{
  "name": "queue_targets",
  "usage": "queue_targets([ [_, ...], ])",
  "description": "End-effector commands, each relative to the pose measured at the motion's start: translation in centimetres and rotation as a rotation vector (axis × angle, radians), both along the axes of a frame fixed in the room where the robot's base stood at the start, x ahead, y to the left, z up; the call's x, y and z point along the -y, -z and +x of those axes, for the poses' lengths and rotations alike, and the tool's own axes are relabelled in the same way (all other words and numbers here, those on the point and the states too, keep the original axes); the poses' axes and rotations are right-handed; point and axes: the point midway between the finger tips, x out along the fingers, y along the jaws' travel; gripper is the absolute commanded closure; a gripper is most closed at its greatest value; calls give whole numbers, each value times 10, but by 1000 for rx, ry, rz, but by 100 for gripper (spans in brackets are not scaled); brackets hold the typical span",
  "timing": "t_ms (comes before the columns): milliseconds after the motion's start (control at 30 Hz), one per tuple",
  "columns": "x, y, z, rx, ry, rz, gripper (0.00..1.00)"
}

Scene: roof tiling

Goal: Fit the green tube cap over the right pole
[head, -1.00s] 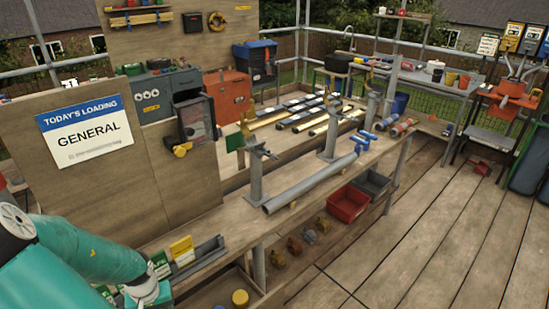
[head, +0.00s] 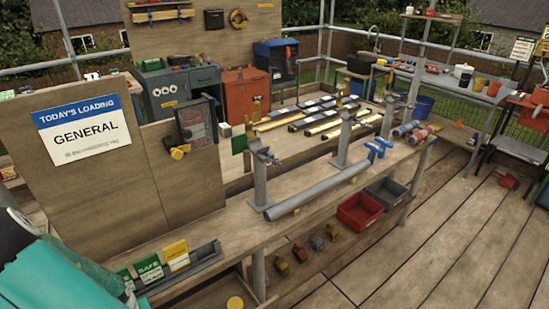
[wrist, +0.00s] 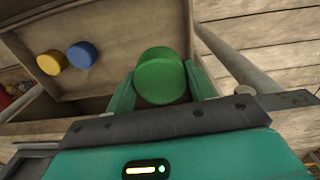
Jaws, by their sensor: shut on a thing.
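The green tube cap (wrist: 160,76) is a round green cylinder in the wrist view. My gripper (wrist: 162,88) is shut on it, with one teal finger at each side. The cap is held over or near a wooden tray (wrist: 125,28); the gap below it cannot be judged. In the head view, upright grey posts stand along the bench, a near one (head: 259,182), a middle one (head: 343,142) and a far one (head: 387,112). I cannot tell which is the right pole. My gripper and the cap are out of the head view.
A yellow cap (wrist: 51,62) and a blue cap (wrist: 82,54) sit in the tray. A grey pipe (wrist: 240,64) runs right of the cap. A long grey tube (head: 310,196) lies on the bench (head: 225,222). A red bin (head: 360,212) sits below. The plank floor at right is open.

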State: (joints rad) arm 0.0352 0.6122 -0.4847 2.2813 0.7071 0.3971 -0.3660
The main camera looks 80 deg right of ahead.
Motion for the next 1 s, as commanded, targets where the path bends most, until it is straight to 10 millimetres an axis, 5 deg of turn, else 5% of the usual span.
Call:
queue_targets([
  [667, -177, 112, 146, -2, -697, 16, 67],
  [1000, -188, 118, 156, 5, -748, 15, 67],
])
